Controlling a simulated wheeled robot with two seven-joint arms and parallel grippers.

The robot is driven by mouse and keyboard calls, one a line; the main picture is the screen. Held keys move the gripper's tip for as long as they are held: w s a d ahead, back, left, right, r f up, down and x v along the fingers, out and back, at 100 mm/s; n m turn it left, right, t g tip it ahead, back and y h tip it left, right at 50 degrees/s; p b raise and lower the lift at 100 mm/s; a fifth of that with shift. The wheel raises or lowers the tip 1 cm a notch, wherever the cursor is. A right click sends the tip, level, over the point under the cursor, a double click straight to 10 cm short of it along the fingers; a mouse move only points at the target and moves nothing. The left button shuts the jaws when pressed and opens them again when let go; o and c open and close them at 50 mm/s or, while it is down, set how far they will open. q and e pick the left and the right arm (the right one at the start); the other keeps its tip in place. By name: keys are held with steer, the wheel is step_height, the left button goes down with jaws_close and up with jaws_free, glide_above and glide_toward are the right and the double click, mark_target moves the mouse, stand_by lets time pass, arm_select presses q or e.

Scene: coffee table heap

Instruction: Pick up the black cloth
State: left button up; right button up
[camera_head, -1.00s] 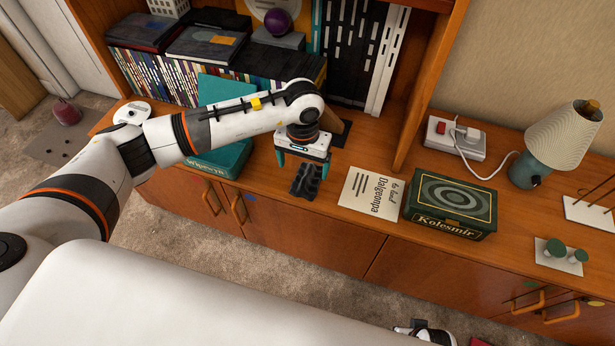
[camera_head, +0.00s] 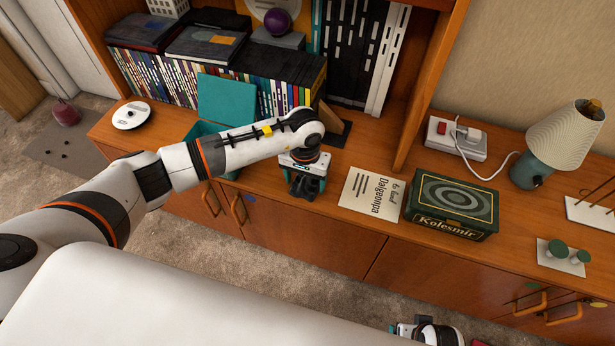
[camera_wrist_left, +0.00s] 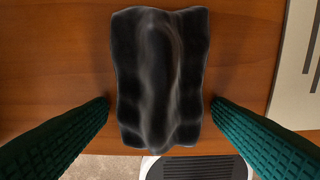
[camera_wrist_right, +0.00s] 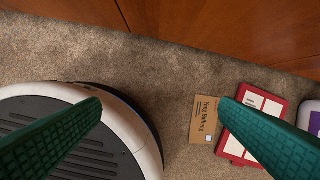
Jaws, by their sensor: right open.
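The black cloth (camera_head: 304,187) lies rumpled near the front edge of the wooden cabinet top. In the left wrist view the cloth (camera_wrist_left: 160,75) has a raised fold running along its middle, and its near end reaches the cabinet edge. My left gripper (camera_wrist_left: 160,106) is open above the cloth, with one green finger on either side and a gap to each. In the head view the left gripper hides part of the cloth. My right gripper (camera_wrist_right: 160,106) is open and empty, over the carpet in front of the cabinet.
A paper sheet (camera_head: 370,194) and a dark green box (camera_head: 451,204) lie right of the cloth. A teal box (camera_head: 228,97) and a row of books (camera_head: 150,80) stand behind to the left. A red item (camera_wrist_right: 250,128) and a brown card (camera_wrist_right: 204,118) lie on the carpet.

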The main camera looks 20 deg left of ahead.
arm_select(q)
steer(key=c, duration=0.7)
steer(key=shift+r, duration=0.35)
steer(key=shift+c, duration=0.2)
step_height(320, 180, up, 9)
steer(key=shift+f+p, duration=0.2)
steer(key=shift+p, duration=0.3)
steer(key=shift+a+r, duration=0.1)
steer(key=shift+r, duration=0.55)
step_height(320, 180, up, 12)
glide_above(304, 177)
steer(key=s+a, duration=0.4)
steer(key=s, duration=0.1)
steer(key=s+r+p, duration=0.7)
steer(key=r+p, duration=0.5)
steer(key=p, duration=0.4)
steer(key=shift+s+r, duration=0.2)
steer(key=shift+r, duration=0.1)
arm_select(e)
steer(key=s+d+f, duration=0.1)
steer(key=s+f, duration=0.1)
steer(key=s, duration=0.7)
steer(key=s+d+f+g, duration=0.1)
steer(key=s+d, duration=0.1)
steer(key=s, duration=0.7)
steer(key=shift+s+d+f+g, duration=0.15)
steer(key=shift+f+g, duration=0.15)
steer(key=shift+f, duration=0.1)
arm_select(q)
steer(key=shift+d, duration=0.15)
